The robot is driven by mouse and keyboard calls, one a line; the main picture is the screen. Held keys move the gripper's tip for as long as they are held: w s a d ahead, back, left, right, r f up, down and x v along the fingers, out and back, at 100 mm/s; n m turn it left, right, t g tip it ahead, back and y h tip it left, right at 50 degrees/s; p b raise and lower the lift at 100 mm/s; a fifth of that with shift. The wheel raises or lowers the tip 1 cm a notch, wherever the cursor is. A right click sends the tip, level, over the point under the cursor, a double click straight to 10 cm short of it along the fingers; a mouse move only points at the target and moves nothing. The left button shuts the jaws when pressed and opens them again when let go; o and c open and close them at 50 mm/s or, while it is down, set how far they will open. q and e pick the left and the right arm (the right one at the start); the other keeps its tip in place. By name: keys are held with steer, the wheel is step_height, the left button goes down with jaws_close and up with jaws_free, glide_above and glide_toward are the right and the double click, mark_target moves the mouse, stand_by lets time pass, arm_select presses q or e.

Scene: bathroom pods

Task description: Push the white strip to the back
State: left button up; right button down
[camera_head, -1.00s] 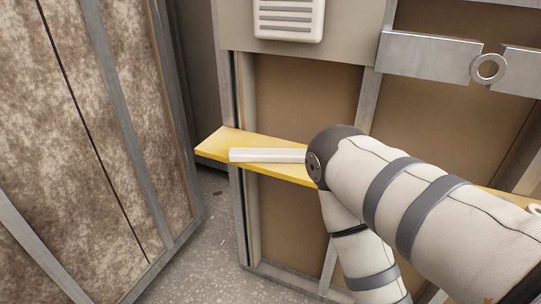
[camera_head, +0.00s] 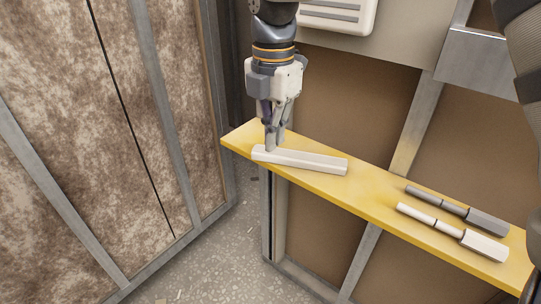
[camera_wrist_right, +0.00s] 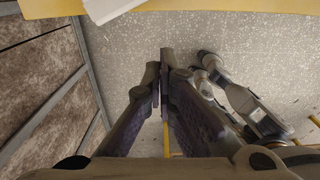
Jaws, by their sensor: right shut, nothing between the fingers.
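The white strip (camera_head: 305,161) is a long, flat-sided bar lying on the yellow shelf (camera_head: 375,192), towards its left end. Its left end sits close to the shelf's front edge, and its right end lies further onto the board. Part of the strip (camera_wrist_right: 106,8) also shows at the top of the right wrist view, at the yellow edge. My right gripper (camera_head: 273,147) points down at the strip's left end, shut and empty. Its fingertips overlap the strip in the head view; I cannot tell whether they touch it. My left gripper is not in view.
Two handled pieces, one grey (camera_head: 456,209) and one white (camera_head: 452,232), lie on the shelf's right part. A stud wall (camera_head: 105,140) stands at the left. A framed panel backs the shelf. Bare shelf lies between the strip and the handled pieces.

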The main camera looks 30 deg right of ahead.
mark_target(284, 162)
steer(key=f, duration=0.3)
steer(key=d+f, duration=0.1)
steer(key=f, duration=0.2)
steer(key=w+d+f, duration=0.1)
steer(key=f, duration=0.2)
steer(key=shift+w+d+f+b, duration=0.1)
steer(key=shift+d+f+b, duration=0.2)
steer(key=shift+b, duration=0.1)
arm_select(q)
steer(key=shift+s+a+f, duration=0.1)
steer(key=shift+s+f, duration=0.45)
arm_select(e)
steer(key=shift+w+d, duration=0.15)
steer(key=shift+d, duration=0.3)
steer(key=shift+d, duration=0.1)
steer(key=w+d, duration=0.1)
steer(key=d, duration=0.1)
steer(key=w+d, duration=0.1)
steer(key=d, duration=0.1)
steer(key=w+d, duration=0.1)
steer(key=d, duration=0.1)
steer(key=shift+d+f+b, duration=0.1)
steer(key=shift+d+b, duration=0.25)
steer(key=shift+b, duration=0.05)
steer(key=shift+d, duration=0.25)
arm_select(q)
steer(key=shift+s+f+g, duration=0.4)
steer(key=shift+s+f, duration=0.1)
